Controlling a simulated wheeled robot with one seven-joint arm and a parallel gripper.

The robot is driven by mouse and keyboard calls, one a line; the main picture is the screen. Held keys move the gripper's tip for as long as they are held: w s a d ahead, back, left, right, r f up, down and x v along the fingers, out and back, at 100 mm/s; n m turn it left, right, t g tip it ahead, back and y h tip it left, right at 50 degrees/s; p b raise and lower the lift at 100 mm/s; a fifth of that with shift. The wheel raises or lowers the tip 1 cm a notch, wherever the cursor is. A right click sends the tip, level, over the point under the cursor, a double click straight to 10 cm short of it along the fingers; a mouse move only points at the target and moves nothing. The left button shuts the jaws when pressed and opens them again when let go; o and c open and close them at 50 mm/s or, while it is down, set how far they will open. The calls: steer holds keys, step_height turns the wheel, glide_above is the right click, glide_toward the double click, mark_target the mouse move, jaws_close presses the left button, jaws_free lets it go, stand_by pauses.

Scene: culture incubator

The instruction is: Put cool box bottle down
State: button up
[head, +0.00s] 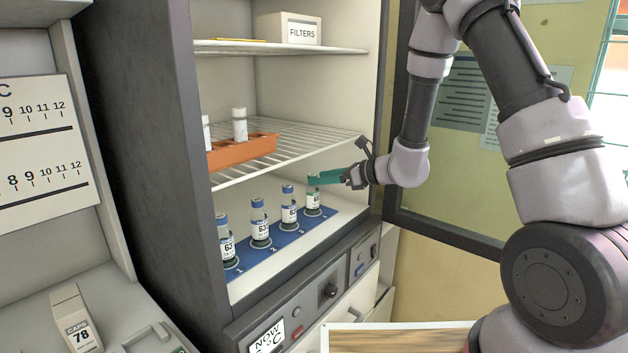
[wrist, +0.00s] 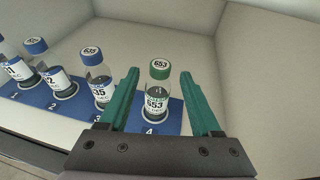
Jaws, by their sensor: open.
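A bottle with a green cap and the number 653 (wrist: 157,92) stands upright on spot 4 of the blue numbered mat (wrist: 175,106). In the head view this bottle (head: 313,200) is at the right end of the row, its top partly hidden by my gripper. My gripper (head: 318,178) has green fingers and reaches in from the right. In the wrist view my gripper (wrist: 160,80) is open, with one finger on each side of the bottle and visible gaps between. Blue-capped bottles stand on spots 1 (head: 226,240), 2 (head: 260,222) and 3 (head: 289,206).
A wire shelf (head: 300,140) with an orange rack (head: 245,148) of white-capped tubes is above the bottles. A FILTERS box (head: 290,29) sits on the top shelf. The cabinet's right wall (wrist: 270,70) is close beside my gripper. The open door (head: 450,205) is at right.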

steer(key=v, duration=0.8)
steer(key=s+d+r+n+g+h, duration=0.25)
steer(key=s+r+n+g, duration=0.25)
steer(key=s+r+n, duration=0.8)
steer(key=s+d+r+n+t+h, duration=0.2)
steer(key=s+d+r+n+h, duration=0.1)
steer(key=d, duration=0.4)
steer(key=s+d+r+n+t+h, duration=0.3)
steer(key=s+d+r+h, duration=0.1)
steer(key=d, duration=0.3)
steer(key=shift+s+d+r+h, duration=0.35)
steer(key=shift+s+h, duration=0.3)
steer(key=shift+s, duration=0.25)
